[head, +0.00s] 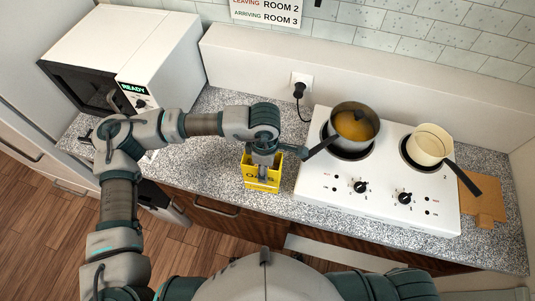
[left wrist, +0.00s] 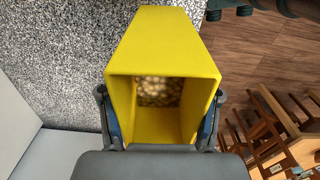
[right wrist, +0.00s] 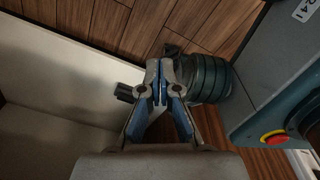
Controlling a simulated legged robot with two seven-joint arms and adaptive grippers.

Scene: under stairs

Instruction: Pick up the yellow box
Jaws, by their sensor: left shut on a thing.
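The yellow box (head: 262,184) is at the counter's front edge in the head view, left of the white stove, upright with dark lettering on its side. My left gripper (head: 264,158) reaches down over it from above. In the left wrist view the yellow box (left wrist: 165,38) is open at the top, with small pale round pieces inside. The fingers of my left gripper (left wrist: 160,98) press on its two opposite sides. I cannot tell whether the box touches the counter. My right gripper (right wrist: 158,86) is shut and empty, its fingertips together, below the counter area.
The white stove (head: 325,190) carries a pot (head: 367,130) with yellow content and a cream pan (head: 430,142); the pot's dark handle points towards the left gripper. A microwave (head: 160,60) stands at the back left. A brown board (head: 484,204) lies at the right. Speckled counter (head: 215,165) is bare left of the box.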

